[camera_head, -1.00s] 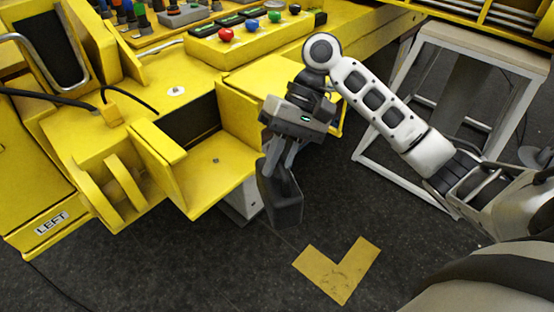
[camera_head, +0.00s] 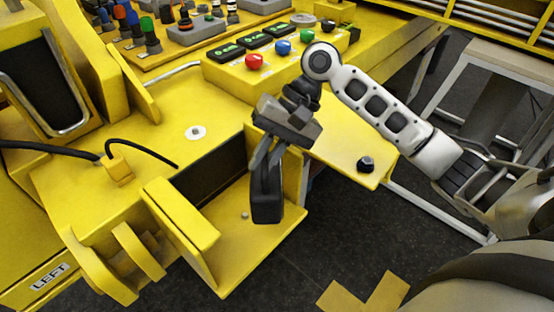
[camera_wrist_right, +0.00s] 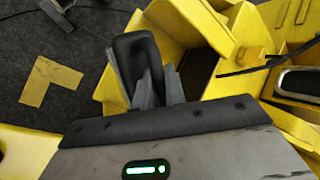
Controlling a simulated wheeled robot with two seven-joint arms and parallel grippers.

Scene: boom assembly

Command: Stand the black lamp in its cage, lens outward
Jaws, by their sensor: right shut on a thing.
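The black lamp (camera_head: 267,203) is a dark rounded block; it hangs upright or nearly so from my right gripper (camera_head: 268,160). In the right wrist view, the fingers (camera_wrist_right: 158,88) are closed on the lamp (camera_wrist_right: 136,48). The yellow cage (camera_head: 250,255) is an open bracket with a floor plate, a side plate at the left and a wall behind. In the head view the lamp overlaps the cage's open right part. I cannot tell whether it touches the floor plate. I cannot make out the lens. My left gripper is not in view.
A yellow box with red, blue and green buttons (camera_head: 275,48) stands behind the gripper. A black cable (camera_head: 140,150) runs to a connector left of the cage. A yellow plate with a black knob (camera_head: 366,163) lies to the right. Open floor lies in front.

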